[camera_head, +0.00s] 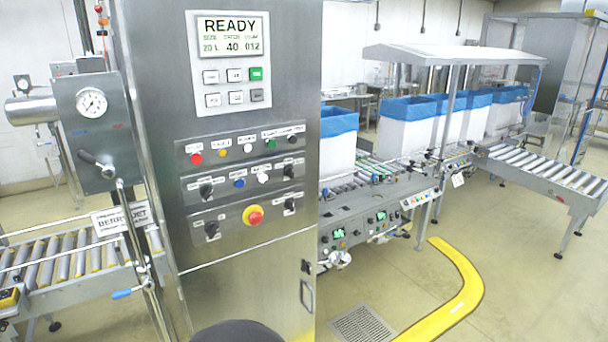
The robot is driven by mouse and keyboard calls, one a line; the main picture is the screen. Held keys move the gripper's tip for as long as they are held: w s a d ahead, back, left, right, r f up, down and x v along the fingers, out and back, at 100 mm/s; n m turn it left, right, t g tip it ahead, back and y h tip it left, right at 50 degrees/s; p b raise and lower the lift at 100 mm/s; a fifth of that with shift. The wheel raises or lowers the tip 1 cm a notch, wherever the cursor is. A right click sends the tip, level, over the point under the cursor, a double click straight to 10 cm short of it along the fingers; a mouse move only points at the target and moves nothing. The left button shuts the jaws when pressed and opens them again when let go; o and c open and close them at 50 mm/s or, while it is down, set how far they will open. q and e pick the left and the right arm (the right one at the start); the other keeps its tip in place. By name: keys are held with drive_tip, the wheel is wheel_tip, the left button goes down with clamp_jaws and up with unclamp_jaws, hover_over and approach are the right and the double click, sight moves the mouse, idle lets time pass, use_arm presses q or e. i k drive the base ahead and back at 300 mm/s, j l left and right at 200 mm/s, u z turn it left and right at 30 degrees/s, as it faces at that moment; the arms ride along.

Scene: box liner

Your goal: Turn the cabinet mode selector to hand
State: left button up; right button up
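The steel cabinet (240,285) stands upright left of centre, its control face turned towards me. Several black rotary selectors sit on its lower panels: an upper left selector (206,190), an upper right selector (288,170), a lower left selector (212,229) and a lower right selector (289,204). Their labels are too small to read, so I cannot tell which one is the mode selector or its setting. A red emergency stop button (254,215) with a yellow collar sits between the lower two. The display (232,36) above reads READY. Neither gripper is in view.
A gauge box (92,115) with a lever and pipes stands left of the cabinet, above a roller conveyor (60,262). White boxes with blue liners (405,125) line a conveyor at right. A yellow floor strip (462,290) and drain grate (361,326) lie at lower right.

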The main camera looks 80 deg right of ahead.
sight(206, 191)
drive_tip(key=z, duration=2.45)
